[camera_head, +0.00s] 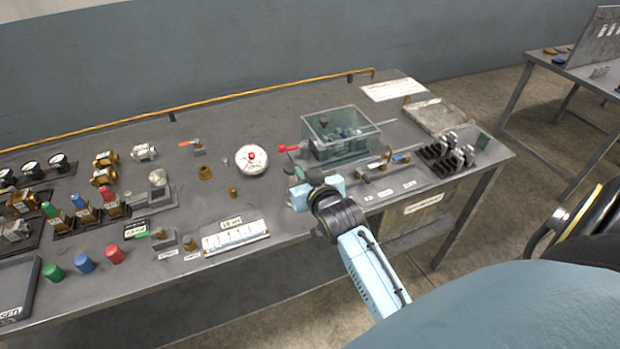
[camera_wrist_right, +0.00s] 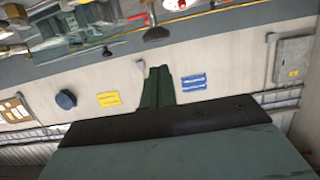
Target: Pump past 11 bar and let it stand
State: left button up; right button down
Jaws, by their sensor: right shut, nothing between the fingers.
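A clear tank (camera_head: 364,143) with a pump inside stands on the bench right of centre. A red-ended handle (camera_head: 285,149) sticks out on its left side. A round white dial gauge (camera_head: 252,159) lies left of the tank; its reading is too small to tell. My right gripper (camera_head: 301,174) is at the tank's near left, below the red handle and apart from it. In the right wrist view its dark green fingers (camera_wrist_right: 157,88) are together with nothing between them. A blurred red part (camera_wrist_right: 173,4) shows at that view's top edge. My left gripper is out of view.
A white scale plate (camera_head: 236,238) lies at the bench's front edge. Brass fittings, coloured caps and small gauges fill the left side. A black rack (camera_head: 437,158) with metal fittings stands at the right.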

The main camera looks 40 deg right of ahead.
jog(key=v, duration=0.4)
jog(key=shift+s+r, duration=0.1)
jog(key=shift+s, duration=0.05)
dwell(1.0)
jog(key=r+p, duration=0.3)
jog(key=shift+a+r, duration=0.15)
jog(key=shift+a, duration=0.15)
